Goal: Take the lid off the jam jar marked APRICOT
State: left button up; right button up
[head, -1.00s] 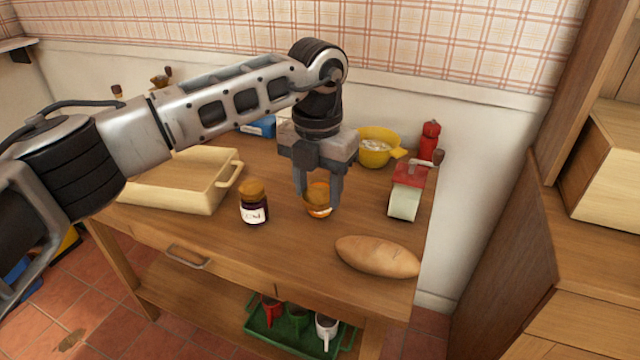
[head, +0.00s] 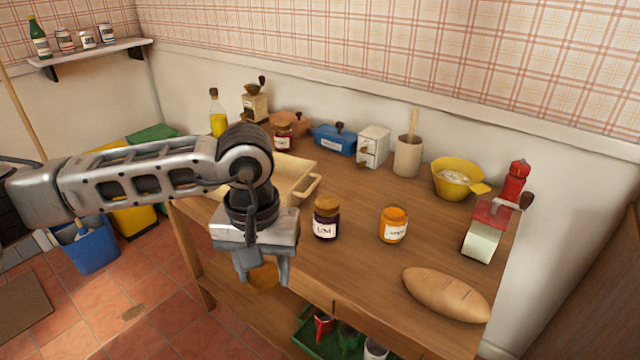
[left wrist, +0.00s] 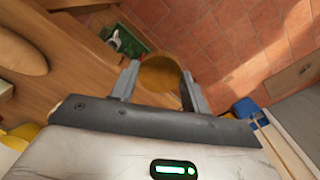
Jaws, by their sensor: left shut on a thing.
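The orange jam jar (head: 393,226) stands upright on the table, its top showing orange with no brown lid on it. Its label is small, and its letters look like APRICOT. My left gripper (head: 264,274) is shut on a round brown lid (head: 263,280), left of the jars and around the table's front edge. In the left wrist view the lid (left wrist: 160,73) sits between the two fingers, with the table edge and floor below. A dark jar (head: 326,220) with a brown lid and a label like PLUM stands left of the orange jar. My right gripper is out of view.
The wooden table (head: 350,272) has clear patches around the jars. A loaf (head: 446,294), a red-topped grater (head: 484,232) and a yellow bowl (head: 452,190) stand to the right. A cream tray (head: 296,192) lies behind my left arm. A reddish jar (head: 284,136) stands further back.

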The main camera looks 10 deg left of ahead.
aim_at(393, 218)
jog(key=u, duration=2.25)
jog(key=i, duration=1.75)
jog(key=z, duration=3.95)
jog(key=i, duration=0.5)
jog(key=u, duration=0.1)
